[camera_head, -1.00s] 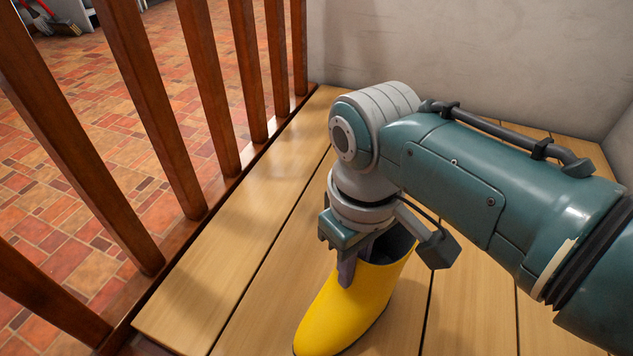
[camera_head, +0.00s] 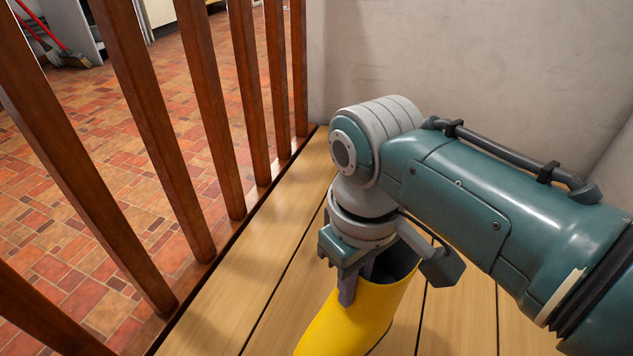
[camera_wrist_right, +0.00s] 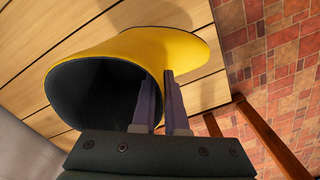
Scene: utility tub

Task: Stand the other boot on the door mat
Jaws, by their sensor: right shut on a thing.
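A yellow boot (camera_head: 352,318) with a dark lining is below my right gripper (camera_head: 357,283) in the head view. The gripper is shut on the wall of the boot's shaft at its open top, with one finger inside and one outside. In the right wrist view the boot (camera_wrist_right: 183,45) points away from the right gripper (camera_wrist_right: 168,80), and its dark opening faces the camera. The boot's toe is cut off at the bottom of the head view. No door mat and no second boot show. My left gripper is not in view.
A wooden plank floor (camera_head: 285,265) lies under the boot. A railing of brown wooden posts (camera_head: 165,150) runs along its left edge, with red tiled floor (camera_head: 75,225) beyond. A pale wall (camera_head: 480,70) closes the back. A broom (camera_head: 70,55) stands far left.

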